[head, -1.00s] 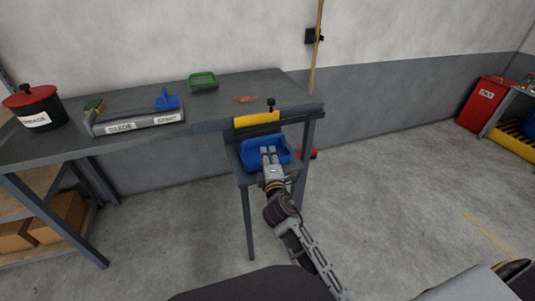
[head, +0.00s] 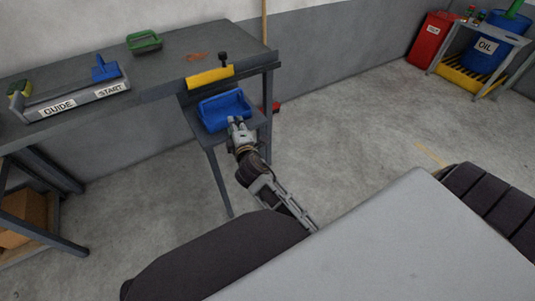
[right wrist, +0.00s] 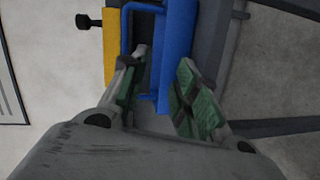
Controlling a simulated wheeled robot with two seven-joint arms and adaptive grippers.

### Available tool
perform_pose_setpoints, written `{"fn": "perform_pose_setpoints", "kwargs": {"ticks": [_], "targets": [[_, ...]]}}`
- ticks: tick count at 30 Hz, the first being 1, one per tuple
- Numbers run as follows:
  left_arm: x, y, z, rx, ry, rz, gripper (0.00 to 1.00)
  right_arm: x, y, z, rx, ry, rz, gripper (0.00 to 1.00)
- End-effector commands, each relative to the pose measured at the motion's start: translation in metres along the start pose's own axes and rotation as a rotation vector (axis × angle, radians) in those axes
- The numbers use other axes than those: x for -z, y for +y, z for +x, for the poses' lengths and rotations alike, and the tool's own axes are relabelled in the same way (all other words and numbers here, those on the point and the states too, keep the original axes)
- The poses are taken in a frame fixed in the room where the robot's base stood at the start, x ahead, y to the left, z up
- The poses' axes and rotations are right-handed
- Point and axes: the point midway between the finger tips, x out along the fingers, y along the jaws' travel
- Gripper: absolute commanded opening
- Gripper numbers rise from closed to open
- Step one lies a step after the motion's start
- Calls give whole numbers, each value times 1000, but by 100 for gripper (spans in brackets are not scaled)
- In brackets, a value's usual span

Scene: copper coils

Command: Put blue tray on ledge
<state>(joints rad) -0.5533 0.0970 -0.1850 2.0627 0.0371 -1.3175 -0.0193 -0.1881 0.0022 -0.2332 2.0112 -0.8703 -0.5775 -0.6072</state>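The blue tray (head: 222,112) sits on the small grey ledge (head: 203,132) below the front edge of the workbench. It looks level there. My right gripper (head: 236,122) is at the tray's near side, with its fingertips by the front rim. In the right wrist view the green-padded fingers (right wrist: 158,88) stand apart, and the blue tray wall (right wrist: 178,45) shows beyond and between them. I see no grip on the wall, though exact contact is hard to tell. My left gripper is not in view.
The workbench (head: 180,55) above carries a green tray (head: 144,42), a guide box (head: 75,102) and a blue tool (head: 105,68). A yellow block (head: 209,77) is on its front edge. A red bin (head: 432,38) and oil drum (head: 485,50) stand far right. Open floor lies between.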

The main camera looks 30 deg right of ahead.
Motion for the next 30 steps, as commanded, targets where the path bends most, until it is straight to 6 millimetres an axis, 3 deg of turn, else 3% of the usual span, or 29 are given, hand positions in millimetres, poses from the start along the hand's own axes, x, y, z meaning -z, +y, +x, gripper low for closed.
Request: {"fn": "perform_pose_setpoints", "kwargs": {"ticks": [5,11,17,21,27,30], "targets": [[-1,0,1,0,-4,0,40,-27,-62,-18,185,-78,187,31],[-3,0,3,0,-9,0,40,-53,-137,-54,414,-199,408,31],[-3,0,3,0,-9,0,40,-73,-211,-109,657,-356,616,31],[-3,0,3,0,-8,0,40,-82,-255,-157,827,-484,743,31],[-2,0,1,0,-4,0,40,-87,-297,-222,1028,-651,875,31],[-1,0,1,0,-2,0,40,-87,-306,-242,1087,-704,909,31]]}}
